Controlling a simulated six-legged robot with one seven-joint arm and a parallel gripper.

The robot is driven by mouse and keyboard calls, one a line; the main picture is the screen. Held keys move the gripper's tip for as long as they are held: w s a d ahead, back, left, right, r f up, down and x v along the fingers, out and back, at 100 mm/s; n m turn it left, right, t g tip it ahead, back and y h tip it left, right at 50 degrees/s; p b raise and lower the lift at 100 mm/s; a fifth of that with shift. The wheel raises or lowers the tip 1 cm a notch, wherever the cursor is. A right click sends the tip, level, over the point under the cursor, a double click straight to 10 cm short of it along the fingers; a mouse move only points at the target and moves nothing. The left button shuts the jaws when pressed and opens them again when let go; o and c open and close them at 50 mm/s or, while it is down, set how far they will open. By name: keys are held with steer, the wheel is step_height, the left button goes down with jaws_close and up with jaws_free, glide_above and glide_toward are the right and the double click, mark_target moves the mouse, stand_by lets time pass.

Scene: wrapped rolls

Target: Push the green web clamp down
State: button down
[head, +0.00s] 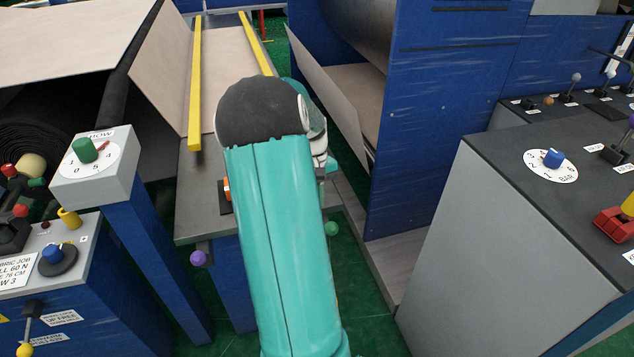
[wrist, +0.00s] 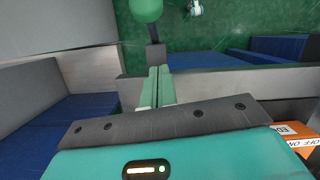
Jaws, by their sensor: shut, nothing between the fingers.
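A green ball knob (head: 331,228), which looks like the web clamp's handle, shows just right of my arm, low beside the grey bench. In the wrist view the green ball (wrist: 146,9) is at the top edge, on a short dark lever (wrist: 155,57) that runs down from it. My gripper (wrist: 158,70) is shut and empty. Its two pale green fingers lie side by side, with their tips just below the lever in the picture. I cannot tell whether they touch it. In the head view my arm hides the fingers and the lever.
A purple ball knob (head: 198,258) hangs at the bench's left front. The grey bench (head: 200,215) carries yellow rails (head: 195,90). A blue machine panel (head: 425,130) and a grey console (head: 500,220) stand right. An orange switch box (wrist: 297,142) is close at lower right in the wrist view.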

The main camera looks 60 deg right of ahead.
mark_target(328, 231)
steer(key=shift+x, duration=1)
steer(key=shift+s+a+r, duration=0.1)
steer(key=shift+s+a, duration=0.5)
steer(key=shift+s, duration=0.2)
steer(key=shift+s+a+r, duration=0.1)
steer(key=shift+s+a, duration=0.5)
steer(key=shift+s, duration=0.2)
